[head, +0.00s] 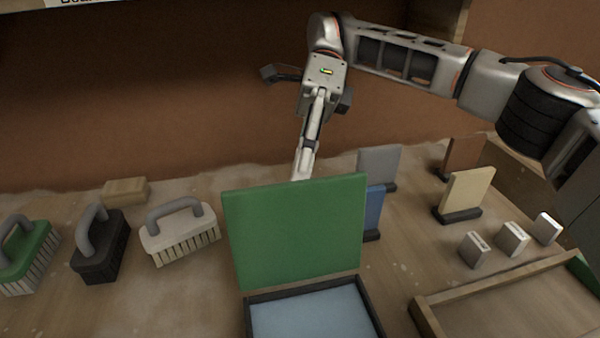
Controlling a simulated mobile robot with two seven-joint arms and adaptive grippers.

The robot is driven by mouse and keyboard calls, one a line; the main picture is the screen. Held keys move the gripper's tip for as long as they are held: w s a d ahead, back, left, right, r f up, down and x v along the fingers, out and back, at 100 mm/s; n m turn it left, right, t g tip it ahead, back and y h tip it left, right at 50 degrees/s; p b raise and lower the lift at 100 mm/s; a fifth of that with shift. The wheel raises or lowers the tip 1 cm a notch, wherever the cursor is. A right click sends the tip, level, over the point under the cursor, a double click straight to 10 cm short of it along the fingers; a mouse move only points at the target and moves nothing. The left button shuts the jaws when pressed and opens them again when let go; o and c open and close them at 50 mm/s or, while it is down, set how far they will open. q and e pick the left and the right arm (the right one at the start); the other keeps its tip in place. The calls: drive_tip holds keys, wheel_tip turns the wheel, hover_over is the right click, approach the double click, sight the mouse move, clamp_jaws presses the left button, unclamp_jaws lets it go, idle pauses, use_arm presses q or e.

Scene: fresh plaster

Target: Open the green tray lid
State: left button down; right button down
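The green lid (295,232) stands upright, tilted slightly, at the back edge of a dark-rimmed tray (375,318). The tray is open toward me and its pale blue inside (312,314) shows. Its front is cut off by the bottom of the picture. My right gripper (303,172) comes down from above behind the lid's top edge. Its tips are hidden by the lid or touch its top; I cannot tell which, nor whether the fingers are apart. My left gripper is not in view.
Green, black and white brushes (180,235) stand on the left. Grey (378,166), blue (374,210), cream (468,192) and brown (463,157) upright slabs stand right of the lid. Small blocks (512,239) and a wooden-edged tray (430,320) are at the right.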

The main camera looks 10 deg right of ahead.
drive_tip(key=shift+f, duration=0.75)
drive_tip(key=c, duration=2.1)
unclamp_jaws()
drive_tip(key=shift+c, duration=0.2)
drive_tip(key=shift+w+r, duration=0.1)
drive_tip(key=shift+r, duration=0.15)
